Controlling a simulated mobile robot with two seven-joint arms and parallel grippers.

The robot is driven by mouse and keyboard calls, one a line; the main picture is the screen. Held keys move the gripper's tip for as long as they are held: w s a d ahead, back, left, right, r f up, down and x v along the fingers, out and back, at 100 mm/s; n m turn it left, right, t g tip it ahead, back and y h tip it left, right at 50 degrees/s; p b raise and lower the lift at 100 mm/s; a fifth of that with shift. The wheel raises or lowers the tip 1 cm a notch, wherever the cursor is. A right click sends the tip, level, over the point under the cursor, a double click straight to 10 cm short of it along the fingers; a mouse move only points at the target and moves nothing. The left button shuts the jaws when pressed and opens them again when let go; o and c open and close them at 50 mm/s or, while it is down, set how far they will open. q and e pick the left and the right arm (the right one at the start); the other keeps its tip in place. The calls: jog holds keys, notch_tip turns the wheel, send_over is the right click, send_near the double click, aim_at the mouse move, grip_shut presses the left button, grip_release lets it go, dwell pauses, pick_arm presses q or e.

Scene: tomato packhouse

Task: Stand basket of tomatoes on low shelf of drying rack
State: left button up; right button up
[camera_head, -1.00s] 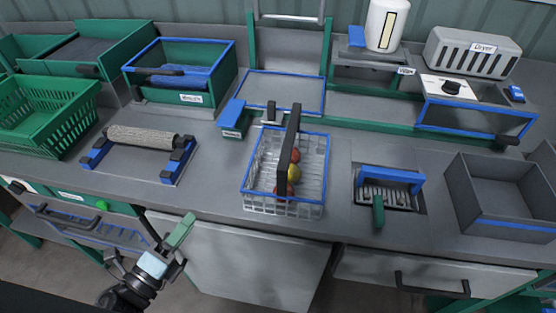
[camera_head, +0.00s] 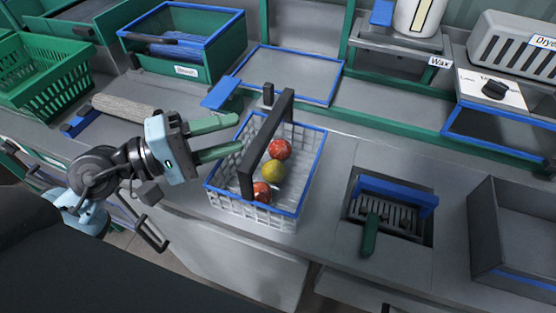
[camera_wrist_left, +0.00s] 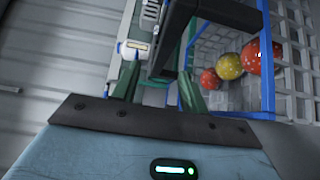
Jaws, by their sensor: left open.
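A white wire basket (camera_head: 226,205) with a blue rim and a dark upright handle (camera_head: 270,140) stands on the grey counter. It holds two red tomatoes (camera_head: 280,149) and a yellow one (camera_head: 273,171). My left gripper (camera_head: 238,136) is open at the basket's left side, its green fingers pointing toward the handle and apart from it in the head view. In the left wrist view the handle (camera_wrist_left: 176,35) appears between and beyond the open fingers (camera_wrist_left: 160,85), with the tomatoes (camera_wrist_left: 229,66) to the right. My right gripper is not in view. I cannot make out the drying rack's low shelf.
A brush roller (camera_head: 122,106) lies left, behind my arm. A green crate (camera_head: 45,75) and a blue-rimmed bin (camera_head: 190,50) stand at the back left. A blue-handled grate tool (camera_head: 395,192) and grey box (camera_head: 515,235) are on the right. A blue-edged tray (camera_head: 290,72) lies behind the basket.

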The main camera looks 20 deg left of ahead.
aim_at(262, 127)
pick_arm(q)
jog(key=p+x, duration=0.1)
jog(key=x, duration=0.1)
jog(key=shift+w+d, duration=0.15)
jog(key=shift+d, duration=0.1)
jog(key=shift+w+d+r+p, duration=0.1)
jog(key=shift+w+d+p, duration=0.1)
jog(key=shift+p, duration=0.1)
jog(key=p+x, duration=0.1)
jog(key=x, duration=0.2)
jog(key=shift+d+p, duration=0.3)
jog(key=shift+w+d+f, duration=0.2)
jog(key=shift+w+d, duration=0.1)
jog(key=shift+d, duration=0.15)
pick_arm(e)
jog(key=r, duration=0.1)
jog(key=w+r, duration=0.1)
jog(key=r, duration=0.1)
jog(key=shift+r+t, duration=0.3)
pick_arm(q)
jog(key=shift+c, duration=0.3)
